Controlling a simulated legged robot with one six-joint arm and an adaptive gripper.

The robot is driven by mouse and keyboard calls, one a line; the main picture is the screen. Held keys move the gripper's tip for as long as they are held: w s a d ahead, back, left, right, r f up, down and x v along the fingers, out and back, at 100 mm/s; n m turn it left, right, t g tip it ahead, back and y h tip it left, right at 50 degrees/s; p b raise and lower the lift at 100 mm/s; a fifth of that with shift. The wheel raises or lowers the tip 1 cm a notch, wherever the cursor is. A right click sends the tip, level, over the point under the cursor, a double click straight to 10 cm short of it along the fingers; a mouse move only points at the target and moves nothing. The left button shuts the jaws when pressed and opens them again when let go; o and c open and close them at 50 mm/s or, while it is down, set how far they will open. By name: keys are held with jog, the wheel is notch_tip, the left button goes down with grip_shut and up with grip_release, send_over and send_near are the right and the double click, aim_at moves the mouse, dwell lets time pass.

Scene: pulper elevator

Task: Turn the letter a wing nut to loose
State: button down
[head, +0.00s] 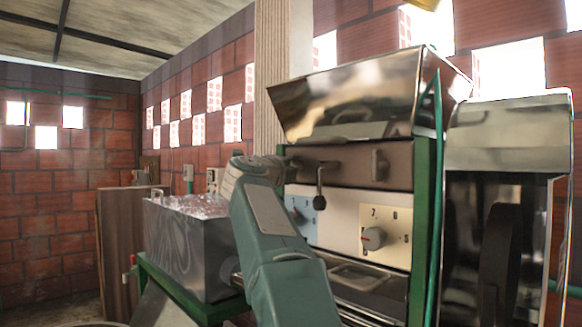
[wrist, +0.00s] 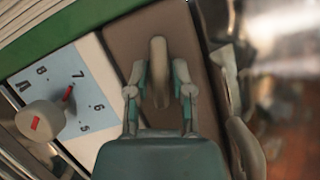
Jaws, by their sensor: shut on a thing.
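In the wrist view a pale tan wing nut (wrist: 158,66) stands out from a brown panel (wrist: 194,22). My gripper (wrist: 159,92) is around it, with one finger on each side, shut on it. I see no letter on this wing nut. In the head view my arm reaches the left end of the machine's brown upper panel (head: 345,166), and my fingertips cannot be made out clearly there. Another wing nut (head: 379,165) stands upright further right on the same panel, apart from my gripper.
A blue dial plate (wrist: 85,88) with a red-marked knob (wrist: 40,121) is beside my gripper. In the head view a cream dial (head: 374,238) is lower right, and a dark handle (head: 320,187) hangs nearby. A metal hopper (head: 350,100) overhangs the panel. A metal tank (head: 185,245) stands left.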

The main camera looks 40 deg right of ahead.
jog(key=shift+w+f+n+y, duration=0.15)
jog(key=shift+n+y, duration=0.55)
jog(key=shift+n, duration=1.2)
jog(key=shift+g, duration=0.3)
jog(key=c, duration=0.5)
grip_release()
jog(key=shift+s+a, duration=0.25)
jog(key=shift+a, duration=0.05)
jog(key=v, duration=1.1)
